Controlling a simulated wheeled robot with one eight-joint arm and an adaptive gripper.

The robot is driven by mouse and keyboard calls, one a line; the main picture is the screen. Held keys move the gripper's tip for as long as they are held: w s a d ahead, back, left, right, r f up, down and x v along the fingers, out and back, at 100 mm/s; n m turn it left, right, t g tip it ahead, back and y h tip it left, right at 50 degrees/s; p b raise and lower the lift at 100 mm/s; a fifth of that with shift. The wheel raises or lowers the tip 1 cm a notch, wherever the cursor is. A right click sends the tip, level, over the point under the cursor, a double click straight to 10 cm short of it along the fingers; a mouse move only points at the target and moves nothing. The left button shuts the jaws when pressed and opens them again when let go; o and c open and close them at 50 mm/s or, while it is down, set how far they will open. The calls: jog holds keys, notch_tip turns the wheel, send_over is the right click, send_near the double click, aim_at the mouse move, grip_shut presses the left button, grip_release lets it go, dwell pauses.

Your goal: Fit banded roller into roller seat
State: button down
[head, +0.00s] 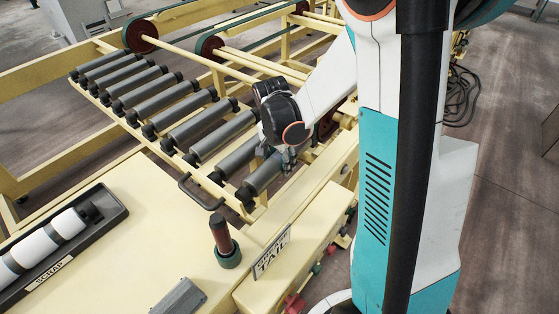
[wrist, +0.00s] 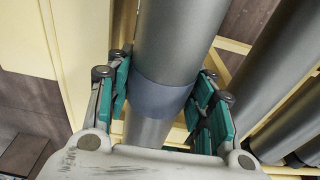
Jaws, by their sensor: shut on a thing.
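The banded roller (wrist: 175,40) is a grey cylinder with a blue-grey band around it. In the wrist view the green pads of my gripper (wrist: 162,105) are shut on it from both sides, at the band. In the head view the banded roller (head: 262,175) lies at the near right end of the roller row, roughly parallel to the others, with my gripper (head: 286,158) over its far part. The roller seat at this end of the cream frame is mostly hidden by the roller and my arm. I cannot tell whether the roller's ends rest in it.
Several grey rollers (head: 185,118) lie in the row to the left. A black tray (head: 115,192) marked SCRAP holds a white-and-grey roller. A black handle (head: 200,194) juts near the row.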

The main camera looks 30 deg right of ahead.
aim_at(276, 158)
jog(key=shift+f+b, duration=0.9)
jog(key=shift+f, duration=0.1)
jog(key=c, duration=0.7)
grip_release()
jog(key=r, duration=0.4)
jog(key=a+r, duration=0.1)
jog(key=r, duration=0.7)
jog(key=shift+s+a, duration=0.15)
jog(key=shift+s, duration=0.1)
jog(key=s+a+r+n+t, duration=0.2)
jog(key=s+a+n, duration=0.1)
jog(key=s+n, duration=0.1)
jog(key=s+a+r+n+t, duration=0.1)
jog(key=s+a+n+t, duration=0.1)
jog(key=s+n, duration=0.3)
jog(key=s+a+r+n+t+y, duration=0.1)
jog(key=s+a+r+n+t, duration=0.1)
jog(key=s+a+n, duration=0.2)
jog(key=shift+s+a+r+n+t, duration=0.1)
jog(key=shift+s+r+n+t, duration=0.05)
jog(key=shift+s, duration=0.3)
jog(key=shift+s+r+n+t, duration=0.15)
jog(key=shift+s, duration=0.3)
